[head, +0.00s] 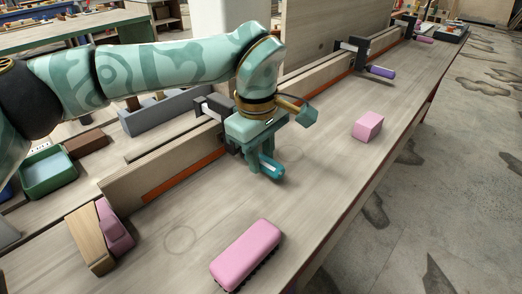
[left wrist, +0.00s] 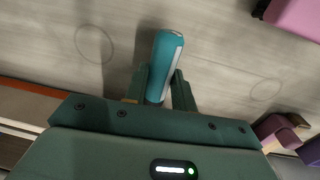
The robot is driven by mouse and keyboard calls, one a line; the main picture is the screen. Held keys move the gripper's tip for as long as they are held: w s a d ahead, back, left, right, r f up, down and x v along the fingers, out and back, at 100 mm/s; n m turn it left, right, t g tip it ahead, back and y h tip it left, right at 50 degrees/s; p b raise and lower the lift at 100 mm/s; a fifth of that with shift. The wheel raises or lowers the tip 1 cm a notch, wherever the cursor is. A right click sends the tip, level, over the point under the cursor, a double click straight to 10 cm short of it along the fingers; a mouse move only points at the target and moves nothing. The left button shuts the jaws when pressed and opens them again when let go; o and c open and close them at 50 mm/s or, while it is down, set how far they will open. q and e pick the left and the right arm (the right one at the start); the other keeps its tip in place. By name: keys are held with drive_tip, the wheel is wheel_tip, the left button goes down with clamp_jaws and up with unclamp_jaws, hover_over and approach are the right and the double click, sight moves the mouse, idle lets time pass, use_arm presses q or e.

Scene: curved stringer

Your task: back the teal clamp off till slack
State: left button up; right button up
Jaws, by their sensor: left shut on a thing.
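The teal clamp's handle (head: 271,166) sticks out from the stringer toward the bench front in the head view. My left gripper (head: 262,158) is around this handle, and its fingers are shut on it. In the left wrist view the teal handle (left wrist: 165,62) lies between the two fingers of my left gripper (left wrist: 161,88), its free end pointing away. The clamp's dark body (head: 228,140) is partly hidden behind my gripper. Whether its jaw touches the stringer (head: 168,168) cannot be seen. My right gripper is not in view.
A purple-handled clamp (head: 381,71) and a pink-handled clamp (head: 423,39) sit farther along the stringer. A pink block (head: 368,125) and a pink brush (head: 246,254) lie on the bench (head: 325,165). A wood-and-pink tool (head: 98,232) and a green tray (head: 46,172) are at left.

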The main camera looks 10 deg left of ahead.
use_arm(q)
drive_tip(key=shift+s+r+t+h+p, duration=0.15)
drive_tip(key=shift+r+t+h+p, duration=0.15)
drive_tip(key=shift+t+p, duration=0.1)
drive_tip(key=shift+s+a+f+t+h+p, duration=0.15)
drive_tip(key=shift+t+h+p, duration=0.45)
drive_tip(key=shift+t+p, duration=0.35)
drive_tip(key=shift+f+t+h+p, duration=0.1)
drive_tip(key=shift+t+h+p, duration=0.25)
drive_tip(key=shift+h+p, duration=0.05)
drive_tip(key=shift+s+a+f+t+h, duration=0.1)
drive_tip(key=shift+f+t+h, duration=0.1)
drive_tip(key=shift+t+h, duration=0.45)
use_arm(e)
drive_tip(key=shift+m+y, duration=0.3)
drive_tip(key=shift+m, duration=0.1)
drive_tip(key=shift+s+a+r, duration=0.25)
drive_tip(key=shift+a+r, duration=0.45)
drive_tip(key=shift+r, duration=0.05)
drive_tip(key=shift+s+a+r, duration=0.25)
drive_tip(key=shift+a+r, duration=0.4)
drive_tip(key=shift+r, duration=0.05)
use_arm(q)
drive_tip(key=o, duration=1)
